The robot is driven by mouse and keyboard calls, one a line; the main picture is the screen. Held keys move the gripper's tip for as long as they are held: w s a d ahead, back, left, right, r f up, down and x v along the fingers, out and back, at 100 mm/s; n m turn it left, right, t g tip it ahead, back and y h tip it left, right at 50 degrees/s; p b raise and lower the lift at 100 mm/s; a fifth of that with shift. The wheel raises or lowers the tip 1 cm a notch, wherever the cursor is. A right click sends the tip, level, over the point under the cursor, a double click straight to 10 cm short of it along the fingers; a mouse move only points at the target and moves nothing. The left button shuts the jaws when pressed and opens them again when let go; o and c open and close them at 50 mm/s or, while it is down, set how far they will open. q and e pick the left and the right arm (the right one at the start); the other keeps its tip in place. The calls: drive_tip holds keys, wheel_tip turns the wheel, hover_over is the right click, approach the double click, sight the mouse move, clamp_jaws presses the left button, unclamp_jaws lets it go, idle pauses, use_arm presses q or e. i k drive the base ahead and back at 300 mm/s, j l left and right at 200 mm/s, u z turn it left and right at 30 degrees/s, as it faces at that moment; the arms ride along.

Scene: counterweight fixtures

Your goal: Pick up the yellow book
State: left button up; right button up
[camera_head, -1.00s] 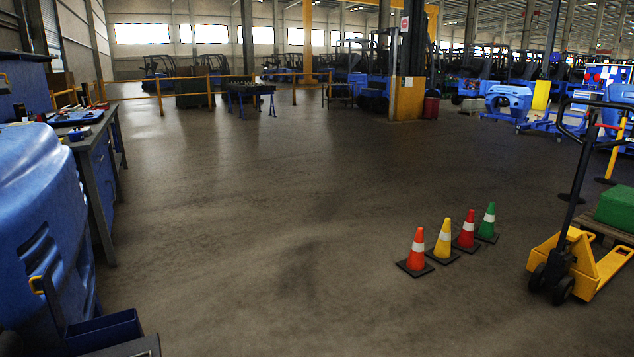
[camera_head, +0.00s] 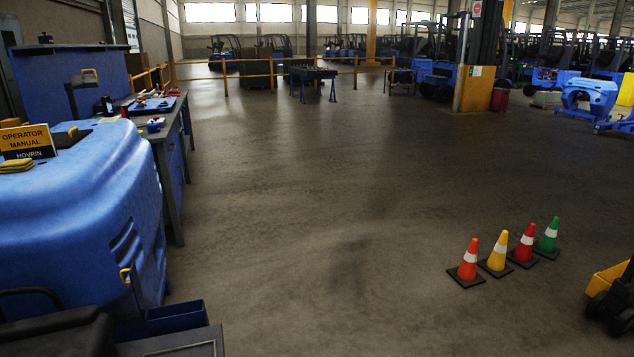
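The yellow book (camera_head: 26,135), marked "OPERATOR MANUAL HOVRIN" on yellow and black, is at the far left of the head view. It stands tilted on top of a large blue machine body (camera_head: 75,215). The left edge of the book is close to the picture's edge. A small yellow folded item (camera_head: 15,166) lies in front of it on the blue surface. Neither of my grippers shows in this view.
A workbench (camera_head: 164,140) with tools stands behind the blue machine. Four-colour cones, including an orange one (camera_head: 469,262), stand on the floor at right. A yellow pallet truck (camera_head: 606,278) is cut off at the right edge. The middle floor is clear.

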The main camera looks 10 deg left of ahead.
sight(34, 141)
drive_tip(key=k+j+u, duration=0.15)
drive_tip(key=j, duration=0.75)
drive_tip(key=k+j+u, duration=0.15)
drive_tip(key=j, duration=0.8)
drive_tip(key=j+u, duration=0.15)
drive_tip(key=j, duration=0.75)
